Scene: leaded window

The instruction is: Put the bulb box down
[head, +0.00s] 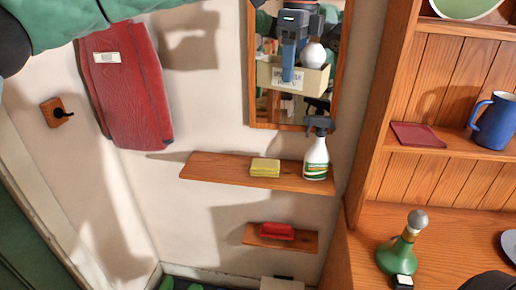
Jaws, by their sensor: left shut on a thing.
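The bulb box (317,80) is a pale carton with a printed label on its front, and a white bulb (313,54) shows at its top. My left gripper (288,68) is dark with blue fingers. The box is held up, well above the small wooden shelf.
The wall shelf (225,171) holds a yellow sponge (265,167) and a spray bottle (316,158); its left part is bare. A lower shelf (258,240) carries a red brush (277,231). The wooden hutch counter (450,225) holds a green bottle (397,250). A blue mug (494,121) stands above.

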